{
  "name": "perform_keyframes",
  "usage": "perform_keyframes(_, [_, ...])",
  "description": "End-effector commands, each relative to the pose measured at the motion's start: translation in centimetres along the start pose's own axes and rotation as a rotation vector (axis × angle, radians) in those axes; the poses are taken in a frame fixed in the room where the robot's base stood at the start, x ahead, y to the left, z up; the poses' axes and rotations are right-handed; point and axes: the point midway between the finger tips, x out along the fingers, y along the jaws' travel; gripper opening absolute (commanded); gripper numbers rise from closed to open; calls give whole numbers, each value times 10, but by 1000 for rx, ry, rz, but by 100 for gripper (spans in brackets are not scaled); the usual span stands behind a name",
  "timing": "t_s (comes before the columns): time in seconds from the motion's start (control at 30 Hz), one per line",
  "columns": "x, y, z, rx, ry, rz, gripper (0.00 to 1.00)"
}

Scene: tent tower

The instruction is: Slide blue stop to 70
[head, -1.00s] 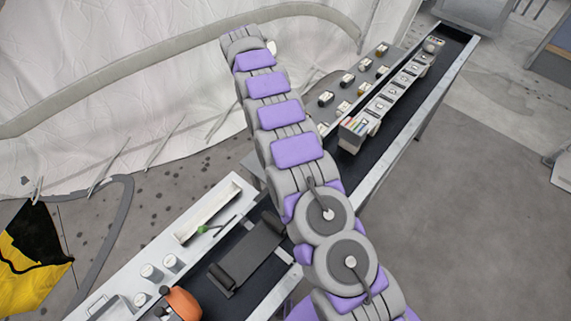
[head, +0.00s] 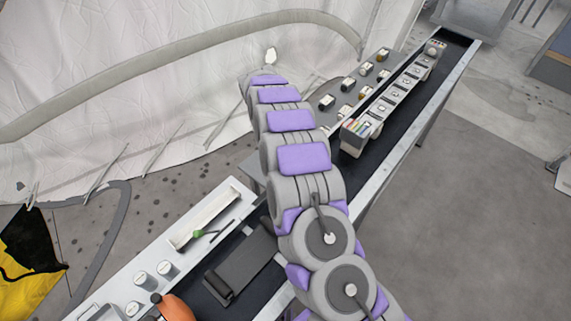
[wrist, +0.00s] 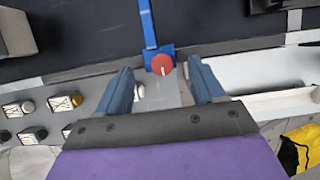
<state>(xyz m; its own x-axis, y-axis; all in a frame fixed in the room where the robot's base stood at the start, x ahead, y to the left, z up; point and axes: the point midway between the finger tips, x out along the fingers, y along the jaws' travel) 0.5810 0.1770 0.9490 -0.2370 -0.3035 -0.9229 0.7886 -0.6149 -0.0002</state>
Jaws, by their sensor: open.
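The blue stop (wrist: 151,50) shows in the wrist view as a narrow blue bar running up over a dark surface, with a wider blue block at its lower end. A round red knob (wrist: 162,64) with a pale line on it sits on that block. My gripper (wrist: 161,68) is open, with one blue-grey finger on each side of the knob and its block. I see gaps between the fingers and the block; whether they are at the same height I cannot tell. No scale numbers are readable. In the head view my arm hides the stop.
A long dark conveyor (head: 425,105) with pale rails runs to the back right. A white multi-section unit (head: 394,95) stands on it. Small boxes lie on a grey side table (head: 385,58). At lower left are a white bench with a trough (head: 212,213), jars and an orange object (head: 176,308).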

Motion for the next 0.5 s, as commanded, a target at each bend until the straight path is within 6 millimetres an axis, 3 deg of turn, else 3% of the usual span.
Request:
perform_keyframes(0.2, [19, 0, 0, 0, -1, 0, 68])
perform_keyframes(0.5, [21, 0, 0, 1, 1, 1, 68])
